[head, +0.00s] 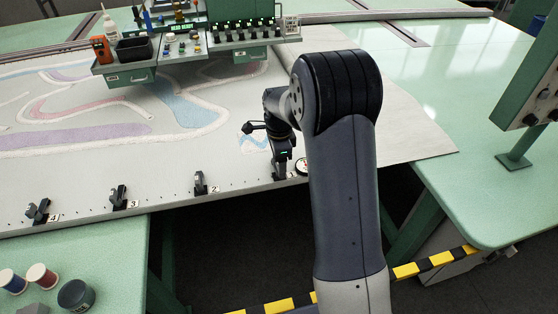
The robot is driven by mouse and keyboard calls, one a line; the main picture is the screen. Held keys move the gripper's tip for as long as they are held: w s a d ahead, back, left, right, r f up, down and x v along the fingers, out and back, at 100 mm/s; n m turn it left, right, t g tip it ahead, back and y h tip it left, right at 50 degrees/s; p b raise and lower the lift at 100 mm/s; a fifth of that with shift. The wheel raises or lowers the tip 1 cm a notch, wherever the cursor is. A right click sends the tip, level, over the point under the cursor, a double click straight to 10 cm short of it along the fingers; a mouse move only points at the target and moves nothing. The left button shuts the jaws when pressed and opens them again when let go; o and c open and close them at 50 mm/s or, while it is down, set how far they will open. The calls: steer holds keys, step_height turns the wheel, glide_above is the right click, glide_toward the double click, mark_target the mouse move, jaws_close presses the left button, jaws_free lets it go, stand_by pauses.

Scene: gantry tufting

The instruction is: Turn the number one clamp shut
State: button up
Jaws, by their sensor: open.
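My gripper (280,174) is open and points down at the front edge of the frame table, just left of my forearm. The number one clamp is not clearly visible; its place in the row, right of clamp two, is covered by my gripper and arm. I cannot tell whether my fingers touch it or how its lever stands. Clamp two (200,183), clamp three (118,197) and clamp four (38,210) stand along the same edge to the left, each with a number beside it.
Pale cloth (110,175) with tufted coloured shapes covers the frame. Thread spools (42,277) sit at lower left. A green panel (530,90) stands at right. A dark gap lies before the frame edge.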

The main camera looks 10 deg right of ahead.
steer(key=shift+r, duration=0.1)
step_height(320, 180, up, 11)
steer(key=shift+f+b, duration=0.2)
steer(key=shift+b, duration=0.1)
stand_by(0.4)
step_height(320, 180, down, 11)
steer(key=shift+p, duration=0.3)
steer(key=shift+r, duration=0.1)
steer(key=shift+n, duration=0.3)
